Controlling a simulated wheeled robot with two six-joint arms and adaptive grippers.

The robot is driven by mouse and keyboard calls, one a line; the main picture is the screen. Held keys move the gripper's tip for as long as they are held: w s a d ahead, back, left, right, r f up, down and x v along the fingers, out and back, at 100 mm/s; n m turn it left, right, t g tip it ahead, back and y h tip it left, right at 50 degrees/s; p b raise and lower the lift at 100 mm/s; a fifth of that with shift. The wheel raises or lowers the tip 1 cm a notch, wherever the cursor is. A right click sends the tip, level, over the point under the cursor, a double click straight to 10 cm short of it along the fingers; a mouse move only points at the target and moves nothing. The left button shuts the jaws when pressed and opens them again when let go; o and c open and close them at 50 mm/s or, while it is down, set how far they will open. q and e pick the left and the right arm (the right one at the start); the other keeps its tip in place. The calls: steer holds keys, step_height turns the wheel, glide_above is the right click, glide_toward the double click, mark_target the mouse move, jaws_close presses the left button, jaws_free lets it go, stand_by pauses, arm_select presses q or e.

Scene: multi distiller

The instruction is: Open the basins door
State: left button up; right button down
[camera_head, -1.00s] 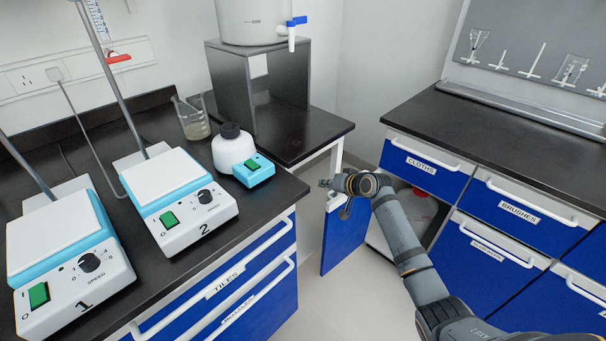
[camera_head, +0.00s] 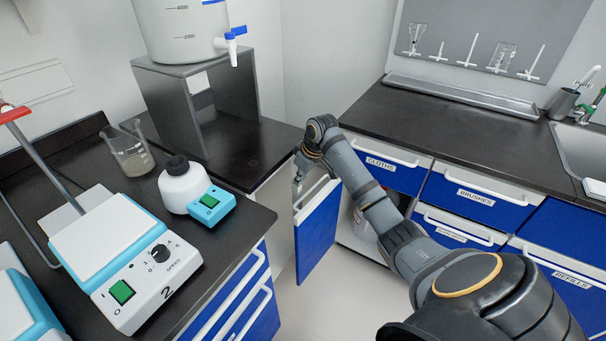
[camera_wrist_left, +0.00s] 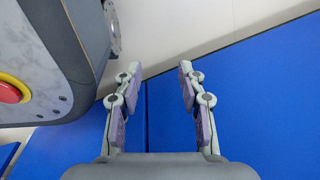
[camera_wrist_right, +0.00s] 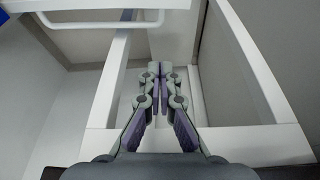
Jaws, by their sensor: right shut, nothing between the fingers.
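A blue door (camera_head: 317,238) with a white upper edge stands swung out in the head view, between the left bench and the cupboards at right. No basins label is readable on it. My right gripper (camera_head: 298,187) is at the top of this door. In the right wrist view my right gripper (camera_wrist_right: 160,72) is shut and empty, with its fingers between white frame bars. I cannot tell whether it touches them. In the left wrist view my left gripper (camera_wrist_left: 157,70) is open and empty in front of blue panels (camera_wrist_left: 265,95). The head view does not show it.
The bench at left holds a numbered stirrer (camera_head: 125,255), a white bottle (camera_head: 182,185) and a beaker (camera_head: 130,150). Blue drawers labelled cloths (camera_head: 395,176) and brushes (camera_head: 475,198) are at right. Light floor (camera_head: 300,310) is clear between the units.

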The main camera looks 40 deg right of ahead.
mark_target(297, 209)
steer(key=f, duration=0.4)
steer(key=f+b, duration=0.1)
steer(key=f, duration=0.3)
steer(key=f+b, duration=0.1)
steer(key=f, duration=0.2)
steer(key=shift+w+f, duration=0.25)
steer(key=shift+f, duration=0.15)
arm_select(q)
steer(key=w, duration=0.4)
steer(key=shift+d+r, duration=0.1)
steer(key=shift+r, duration=0.05)
arm_select(e)
steer(key=shift+s, duration=0.2)
steer(key=shift+s+r+p, duration=0.1)
steer(key=shift+s+p, duration=0.1)
steer(key=shift+p, duration=0.15)
arm_select(q)
steer(key=s+r+p, duration=0.1)
steer(key=s+p, duration=0.4)
steer(key=s, duration=0.3)
steer(key=shift+s, duration=0.4)
arm_select(e)
steer(key=s+n, duration=0.1)
steer(key=s+d, duration=0.1)
steer(key=s, duration=0.1)
steer(key=s+d+n, duration=0.1)
steer(key=s, duration=0.1)
steer(key=shift+n+y, duration=0.3)
arm_select(q)
steer(key=shift+r, duration=0.1)
